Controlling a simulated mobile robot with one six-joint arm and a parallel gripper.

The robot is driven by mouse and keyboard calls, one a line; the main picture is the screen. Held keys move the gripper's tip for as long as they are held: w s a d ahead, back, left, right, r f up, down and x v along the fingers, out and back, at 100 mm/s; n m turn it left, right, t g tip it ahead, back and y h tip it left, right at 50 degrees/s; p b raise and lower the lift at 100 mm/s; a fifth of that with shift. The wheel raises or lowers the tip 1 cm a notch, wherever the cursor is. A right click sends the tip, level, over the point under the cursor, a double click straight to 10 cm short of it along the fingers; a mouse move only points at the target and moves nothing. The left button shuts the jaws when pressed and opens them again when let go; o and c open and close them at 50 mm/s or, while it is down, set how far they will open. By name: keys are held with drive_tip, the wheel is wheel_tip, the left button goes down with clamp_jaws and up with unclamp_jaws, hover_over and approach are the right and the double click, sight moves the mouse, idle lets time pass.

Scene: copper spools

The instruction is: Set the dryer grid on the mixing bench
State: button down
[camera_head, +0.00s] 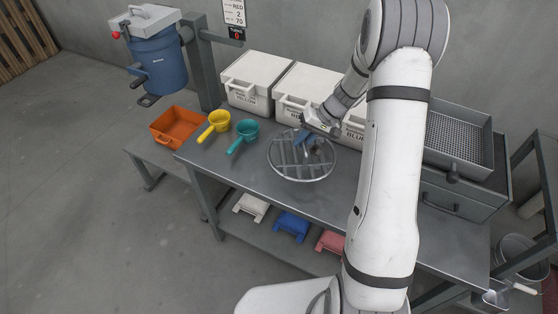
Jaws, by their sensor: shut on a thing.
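The dryer grid (293,173), a round metal ring with bars across it, lies level at or just above the middle of the grey metal mixing bench (240,171). I cannot tell whether it touches the bench top. My gripper (305,139) comes down from the upper right at the grid's far part and is shut on it. Blue parts show at the grip, and the fingertips are small and partly hidden.
Yellow (219,121) and teal (248,131) scoops lie left of the grid. An orange tray (178,127) sits at far left. White lidded boxes (255,81) stand behind. A perforated metal tray (459,146) stands right. Folded coloured items (291,226) lie on the lower shelf.

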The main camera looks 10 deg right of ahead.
sight(297, 155)
drive_tip(key=f+m+t+b, duration=0.1)
drive_tip(key=f+m+b, duration=0.1)
drive_tip(key=b, duration=0.4)
drive_tip(key=w+f+m+t+b, duration=0.1)
drive_tip(key=f+m+b, duration=0.1)
drive_tip(key=f+b, duration=0.2)
drive_tip(key=w+a+f+m+t+h+b, duration=0.1)
drive_tip(key=f+m+b, duration=0.1)
drive_tip(key=b, duration=0.6)
drive_tip(key=shift+f+m+t+b, duration=0.3)
drive_tip(key=shift+f+t+b, duration=0.1)
drive_tip(key=shift+f, duration=0.15)
drive_tip(key=shift+d, duration=0.1)
drive_tip(key=c, duration=1.5)
unclamp_jaws()
drive_tip(key=shift+o, duration=0.2)
